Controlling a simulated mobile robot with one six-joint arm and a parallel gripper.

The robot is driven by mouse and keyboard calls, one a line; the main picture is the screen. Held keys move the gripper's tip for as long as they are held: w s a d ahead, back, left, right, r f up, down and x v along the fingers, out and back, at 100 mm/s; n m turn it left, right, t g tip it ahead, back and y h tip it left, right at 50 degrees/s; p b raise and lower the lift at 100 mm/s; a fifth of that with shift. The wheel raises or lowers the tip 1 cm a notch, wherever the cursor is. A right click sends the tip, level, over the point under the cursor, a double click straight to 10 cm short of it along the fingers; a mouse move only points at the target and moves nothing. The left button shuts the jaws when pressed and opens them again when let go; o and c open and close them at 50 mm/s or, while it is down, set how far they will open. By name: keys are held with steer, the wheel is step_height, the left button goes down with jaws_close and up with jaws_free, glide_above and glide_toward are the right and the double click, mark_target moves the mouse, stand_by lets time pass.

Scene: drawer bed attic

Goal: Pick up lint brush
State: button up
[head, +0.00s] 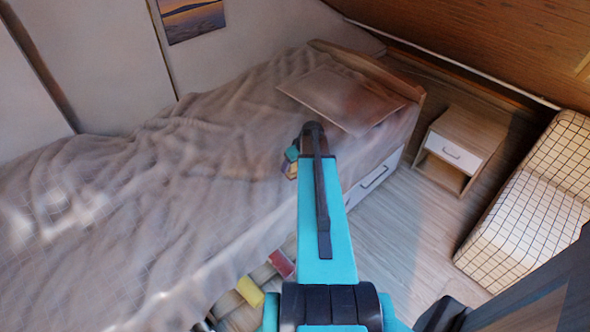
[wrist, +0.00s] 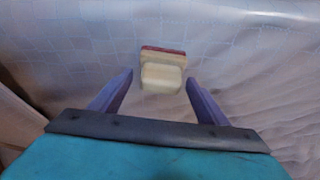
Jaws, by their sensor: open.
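The lint brush (wrist: 162,74) shows in the wrist view as a small pale wooden block with a red strip along its far edge. It lies against a pale, faintly checked cloth surface. My gripper (wrist: 160,78) is open, with one purple finger to each side of the brush. A gap shows between each finger and the brush, so it is not held. In the head view my arm reaches over the bed and hides most of the gripper. A small teal and tan shape shows left of the arm's end there; I cannot tell whether it includes the brush.
The bed (head: 150,200) has a rumpled cover and a pillow (head: 345,98). A red item (head: 281,263) and a yellow item (head: 250,291) are low beside the bed. A nightstand (head: 462,145) and checked seat (head: 530,215) stand right, with clear floor (head: 400,225) between.

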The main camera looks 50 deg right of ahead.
steer(key=shift+c, duration=0.2)
stand_by(0.3)
steer(key=c, duration=1.1)
steer(key=shift+r, duration=0.15)
steer(key=shift+c, duration=0.2)
steer(key=shift+r, duration=0.7)
steer(key=shift+r+b, duration=0.5)
steer(key=shift+r, duration=0.45)
steer(key=s+a+r+p, duration=0.1)
steer(key=s+a+p, duration=0.2)
steer(key=s, duration=0.7)
steer(key=shift+a+r+p, duration=0.25)
steer(key=shift+a+p, duration=0.1)
steer(key=shift+a, duration=0.4)
steer(key=shift+s+p, duration=0.15)
steer(key=shift+p, duration=0.25)
